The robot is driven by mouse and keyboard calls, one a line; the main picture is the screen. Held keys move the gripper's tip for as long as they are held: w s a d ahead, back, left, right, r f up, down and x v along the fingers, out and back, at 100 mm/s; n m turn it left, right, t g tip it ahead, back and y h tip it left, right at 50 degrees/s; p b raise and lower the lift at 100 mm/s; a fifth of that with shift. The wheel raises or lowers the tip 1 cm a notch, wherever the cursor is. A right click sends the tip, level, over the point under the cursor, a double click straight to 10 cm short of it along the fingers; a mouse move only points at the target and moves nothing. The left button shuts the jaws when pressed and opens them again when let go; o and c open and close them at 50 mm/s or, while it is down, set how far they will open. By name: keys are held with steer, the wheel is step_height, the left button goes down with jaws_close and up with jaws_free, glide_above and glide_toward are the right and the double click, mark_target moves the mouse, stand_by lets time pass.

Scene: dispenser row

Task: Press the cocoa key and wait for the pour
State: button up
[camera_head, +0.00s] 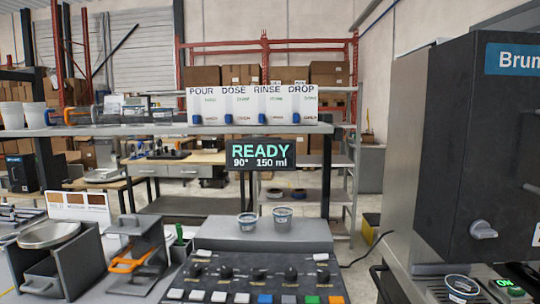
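A dark control panel (255,278) lies at the bottom middle. Along its front edge is a row of keys: several white ones (197,295), a blue key (265,299), a grey key (289,299), a green key (312,299) and an orange key (336,299). No key label is readable, so I cannot tell which is cocoa. Several black knobs (258,274) sit behind the keys. A display (260,154) above reads "READY", "90°", "150 ml". Two small cups (247,221) (283,219) stand on the grey surface behind the panel. My gripper is not in view.
A large dark machine (475,150) with a knob and a lit "ON" sign (508,285) fills the right. Grey bins and an orange-handled device (130,262) stand at left. A shelf (170,130) bears white POUR, DOSE, RINSE and DROP panels (252,106).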

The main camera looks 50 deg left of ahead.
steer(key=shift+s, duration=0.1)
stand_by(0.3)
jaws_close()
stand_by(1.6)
